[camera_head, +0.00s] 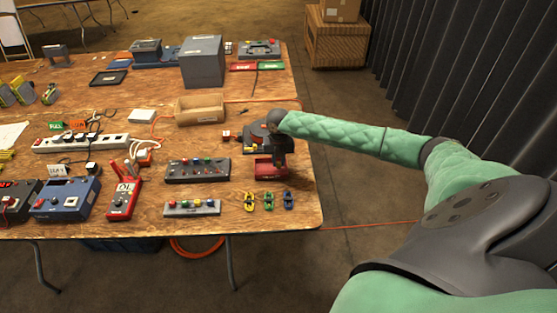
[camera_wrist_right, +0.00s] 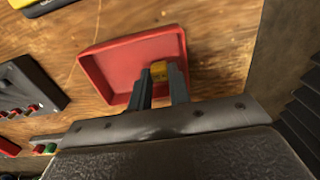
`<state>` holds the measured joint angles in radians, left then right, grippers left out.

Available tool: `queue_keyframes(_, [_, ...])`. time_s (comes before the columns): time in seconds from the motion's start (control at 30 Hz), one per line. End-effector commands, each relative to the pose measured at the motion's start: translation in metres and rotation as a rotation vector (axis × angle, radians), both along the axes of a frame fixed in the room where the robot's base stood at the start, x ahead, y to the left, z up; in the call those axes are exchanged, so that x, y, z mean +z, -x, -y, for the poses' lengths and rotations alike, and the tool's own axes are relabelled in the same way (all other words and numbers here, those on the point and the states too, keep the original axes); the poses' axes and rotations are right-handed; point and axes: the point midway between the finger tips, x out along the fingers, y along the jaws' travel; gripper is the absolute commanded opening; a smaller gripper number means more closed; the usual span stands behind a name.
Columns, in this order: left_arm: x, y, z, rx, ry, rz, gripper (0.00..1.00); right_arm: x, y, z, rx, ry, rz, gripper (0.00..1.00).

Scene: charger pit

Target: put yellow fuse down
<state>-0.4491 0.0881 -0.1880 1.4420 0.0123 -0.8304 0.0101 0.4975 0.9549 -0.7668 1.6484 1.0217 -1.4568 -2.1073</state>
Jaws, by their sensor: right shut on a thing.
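The yellow fuse (camera_wrist_right: 159,70) is a small yellow block held between the fingertips of my right gripper (camera_wrist_right: 158,82) in the right wrist view. It is at the red tray (camera_wrist_right: 98,68), over or inside its right part. I cannot tell whether it touches the tray's floor. In the head view my right gripper (camera_head: 280,160) points down at the red tray (camera_head: 264,173) near the table's right edge, and the fuse is hidden there. My left gripper is not in view.
A dark panel with coloured knobs (camera_head: 197,170) stands left of the tray. A grey button strip (camera_head: 192,208) and small yellow (camera_head: 250,201), green (camera_head: 269,200) and blue (camera_head: 288,200) pieces lie in front. A wooden box (camera_head: 199,110) stands behind.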

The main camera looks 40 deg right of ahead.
Motion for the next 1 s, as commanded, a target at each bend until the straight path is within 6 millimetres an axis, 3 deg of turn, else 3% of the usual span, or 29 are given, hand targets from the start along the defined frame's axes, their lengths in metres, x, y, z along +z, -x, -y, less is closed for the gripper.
queue_keyframes(0.37, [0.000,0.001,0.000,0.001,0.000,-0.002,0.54,-0.008,0.000,0.000,0.000,0.000,0.000,0.00])
queue_keyframes(0.4, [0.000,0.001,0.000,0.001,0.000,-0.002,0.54,-0.008,0.000,0.000,0.000,0.000,0.000,0.27])
queue_keyframes(0.43, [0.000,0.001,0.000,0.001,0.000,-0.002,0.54,-0.008,0.000,0.000,0.000,0.000,0.000,0.28])
queue_keyframes(0.77, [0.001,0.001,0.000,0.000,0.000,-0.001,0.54,-0.005,0.000,0.000,0.000,0.001,0.001,0.28])
queue_keyframes(0.93, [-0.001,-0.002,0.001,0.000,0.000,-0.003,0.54,0.012,-0.001,0.000,0.000,0.000,0.004,0.28])
queue_keyframes(1.0, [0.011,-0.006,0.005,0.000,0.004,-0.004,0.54,0.024,-0.001,0.001,0.000,0.002,0.005,0.28])
